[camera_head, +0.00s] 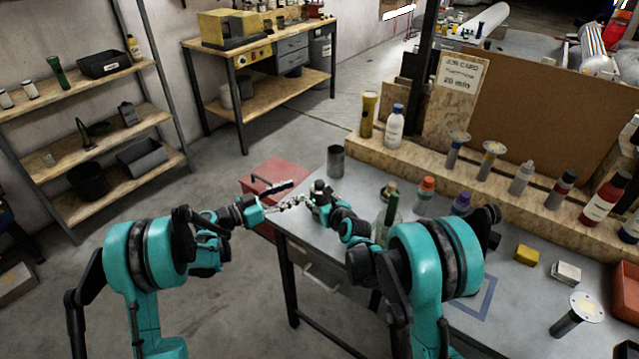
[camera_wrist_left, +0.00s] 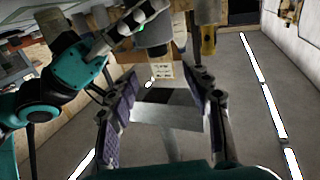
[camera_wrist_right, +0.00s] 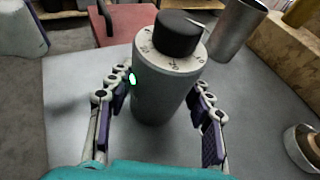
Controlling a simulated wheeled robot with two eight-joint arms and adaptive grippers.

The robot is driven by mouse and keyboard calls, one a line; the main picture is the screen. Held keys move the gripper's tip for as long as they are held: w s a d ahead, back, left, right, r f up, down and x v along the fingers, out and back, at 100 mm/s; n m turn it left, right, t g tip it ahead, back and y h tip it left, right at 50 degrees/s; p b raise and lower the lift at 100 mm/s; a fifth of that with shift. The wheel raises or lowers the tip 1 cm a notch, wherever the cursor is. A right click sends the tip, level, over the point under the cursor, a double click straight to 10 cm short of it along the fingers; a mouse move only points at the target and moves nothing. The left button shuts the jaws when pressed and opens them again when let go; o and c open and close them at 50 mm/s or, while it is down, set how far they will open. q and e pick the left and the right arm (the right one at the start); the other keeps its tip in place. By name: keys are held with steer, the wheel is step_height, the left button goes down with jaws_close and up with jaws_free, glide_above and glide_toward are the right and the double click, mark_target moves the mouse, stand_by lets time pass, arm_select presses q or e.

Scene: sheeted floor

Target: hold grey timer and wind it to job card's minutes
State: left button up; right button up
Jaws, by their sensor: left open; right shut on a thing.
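The grey timer (camera_wrist_right: 165,85) is an upright cylinder with a black knob (camera_wrist_right: 178,33) on a pale numbered rim, clear in the right wrist view. The knob's light line points to the upper right; the numbers are too small to read surely. My right gripper (camera_head: 318,203) is shut around the timer's body (camera_head: 319,187) at the table's far left corner. My left gripper (camera_head: 287,201) is open and empty, just left of the timer. In the left wrist view the timer (camera_wrist_left: 153,32) appears upside down, beyond the open fingers. The job card (camera_head: 460,74) reads 20 min.
A metal cup (camera_head: 335,161) stands just behind the timer. Several bottles, including a green-necked one (camera_head: 389,212), stand right of my right gripper. A wooden ledge (camera_head: 480,185) with bottles runs along the back. A red box (camera_head: 276,176) is beyond the table's left edge.

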mark_target(315, 185)
arm_select(q)
steer(key=shift+n+t+y, duration=0.3)
steer(key=shift+n+t, duration=0.2)
steer(key=x, duration=0.6)
steer(key=s+x, duration=0.1)
steer(key=x, duration=0.3)
steer(key=shift+d+f, duration=0.2)
steer(key=shift+d, duration=0.1)
jaws_close()
